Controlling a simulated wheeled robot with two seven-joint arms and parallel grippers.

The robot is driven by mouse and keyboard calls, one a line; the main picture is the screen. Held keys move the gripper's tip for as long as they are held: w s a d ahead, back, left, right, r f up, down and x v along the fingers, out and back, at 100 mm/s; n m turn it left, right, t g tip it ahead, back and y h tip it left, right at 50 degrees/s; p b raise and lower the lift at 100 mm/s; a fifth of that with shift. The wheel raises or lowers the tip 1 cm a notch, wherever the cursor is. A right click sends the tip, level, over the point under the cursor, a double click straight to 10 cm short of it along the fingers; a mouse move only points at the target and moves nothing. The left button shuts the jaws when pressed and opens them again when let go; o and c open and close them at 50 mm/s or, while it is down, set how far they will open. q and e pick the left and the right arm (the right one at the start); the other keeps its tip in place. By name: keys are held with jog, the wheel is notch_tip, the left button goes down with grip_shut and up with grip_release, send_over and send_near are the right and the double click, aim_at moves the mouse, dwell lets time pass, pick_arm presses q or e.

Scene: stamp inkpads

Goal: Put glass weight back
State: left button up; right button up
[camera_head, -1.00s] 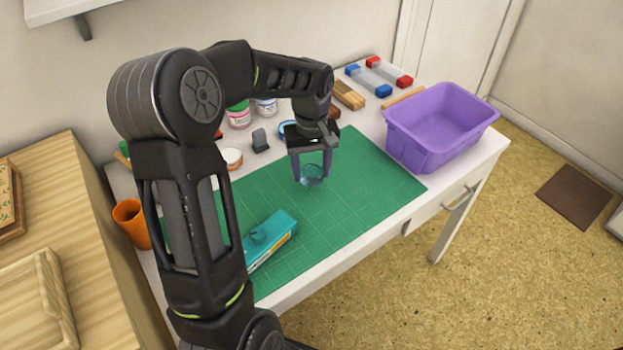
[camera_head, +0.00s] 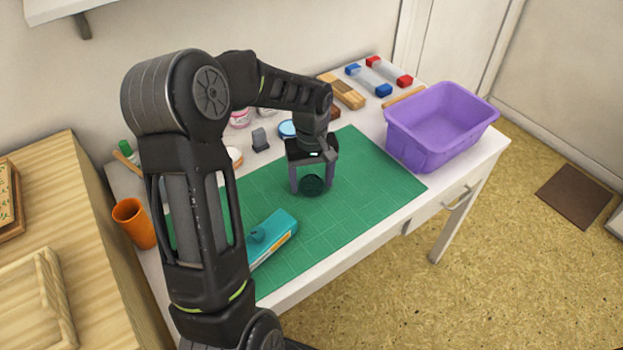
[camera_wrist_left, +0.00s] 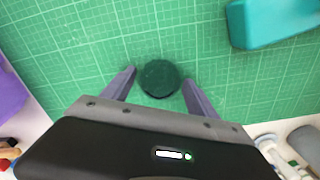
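The glass weight (camera_head: 311,186) is a small round piece that looks dark green. It is at the green cutting mat, and I cannot tell whether it rests on it. My left gripper (camera_head: 312,184) points down over the mat, with one finger on each side of the weight. In the left wrist view the weight (camera_wrist_left: 159,79) lies between the two fingertips (camera_wrist_left: 159,76), very close to both. Whether they touch it is unclear. My right gripper is not in view.
A teal box (camera_head: 272,238) lies on the green cutting mat (camera_head: 375,180). A purple bin (camera_head: 438,150) stands to the right and an orange cup (camera_head: 133,222) to the left. Inkpads, jars and blocks line the back of the table. The right part of the mat is clear.

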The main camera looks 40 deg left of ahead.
aim_at(312, 181)
pick_arm(q)
jog(key=shift+o, duration=0.5)
jog(key=shift+r, duration=0.1)
jog(key=shift+r, duration=0.5)
notch_tip(312, 181, up, 11)
jog(key=shift+p, duration=0.3)
jog(key=shift+r, duration=0.1)
